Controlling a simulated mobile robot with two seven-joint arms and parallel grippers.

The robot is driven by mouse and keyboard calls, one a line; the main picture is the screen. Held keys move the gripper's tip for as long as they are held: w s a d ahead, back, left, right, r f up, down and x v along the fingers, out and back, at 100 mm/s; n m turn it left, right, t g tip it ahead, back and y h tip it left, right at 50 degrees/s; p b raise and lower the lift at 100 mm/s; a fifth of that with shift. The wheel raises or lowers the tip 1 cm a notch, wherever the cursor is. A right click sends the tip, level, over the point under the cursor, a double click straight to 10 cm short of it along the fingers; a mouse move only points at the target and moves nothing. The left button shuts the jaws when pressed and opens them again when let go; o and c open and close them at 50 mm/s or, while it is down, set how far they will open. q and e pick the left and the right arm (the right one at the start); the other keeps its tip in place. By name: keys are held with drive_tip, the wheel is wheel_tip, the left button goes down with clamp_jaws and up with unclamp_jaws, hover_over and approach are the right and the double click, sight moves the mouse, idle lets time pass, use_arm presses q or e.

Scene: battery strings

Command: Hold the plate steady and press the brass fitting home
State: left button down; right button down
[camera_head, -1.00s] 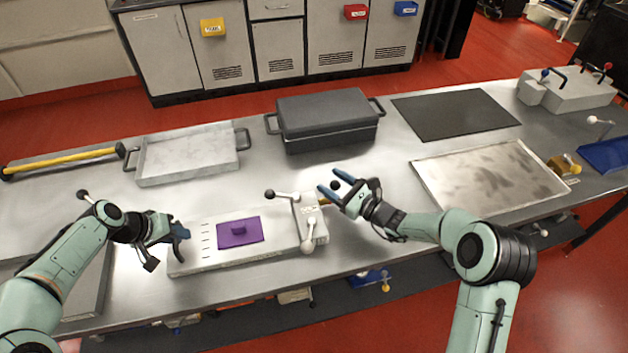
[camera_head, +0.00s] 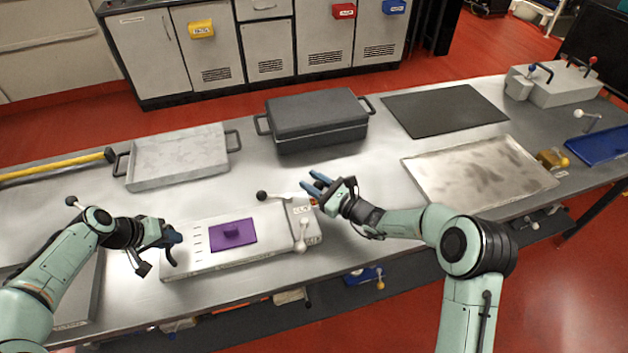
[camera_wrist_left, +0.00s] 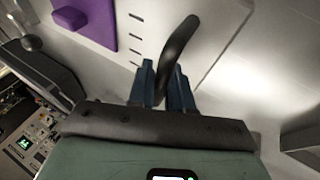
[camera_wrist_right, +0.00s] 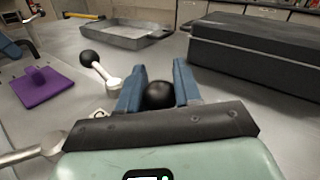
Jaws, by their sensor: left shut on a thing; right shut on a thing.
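The pale grey plate (camera_head: 263,258) lies flat on the steel bench, with a purple pad (camera_head: 233,234) on top and a small block (camera_head: 301,214) at its right end. My left gripper (camera_head: 174,240) is shut on the curved black handle at the plate's left end; the handle (camera_wrist_left: 176,52) shows between the fingers in the left wrist view. My right gripper (camera_head: 313,186) is beside the block's far right side, shut on a black ball knob (camera_wrist_right: 159,95). A little of the brass fitting (camera_head: 313,201) shows between block and gripper; its seating is hidden.
A lever with a black ball (camera_head: 262,195) and one with a pale ball (camera_head: 299,248) stick out from the block. A dark lidded box (camera_head: 318,120) stands behind, with a grey tray (camera_head: 178,160) to its left. A stained metal sheet (camera_head: 478,172) lies right.

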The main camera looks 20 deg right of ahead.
use_arm(q)
drive_tip(key=shift+s+a+f, duration=0.15)
drive_tip(key=shift+s+f, duration=0.05)
drive_tip(key=shift+f, duration=0.3)
use_arm(e)
drive_tip(key=shift+a, duration=0.5)
drive_tip(key=c, duration=0.8)
unclamp_jaws()
drive_tip(key=shift+d, duration=0.1)
drive_tip(key=shift+s, duration=0.1)
drive_tip(key=v, duration=1.2)
use_arm(q)
drive_tip(key=c, duration=1)
unclamp_jaws()
drive_tip(key=shift+o, duration=0.2)
drive_tip(key=shift+r, duration=0.1)
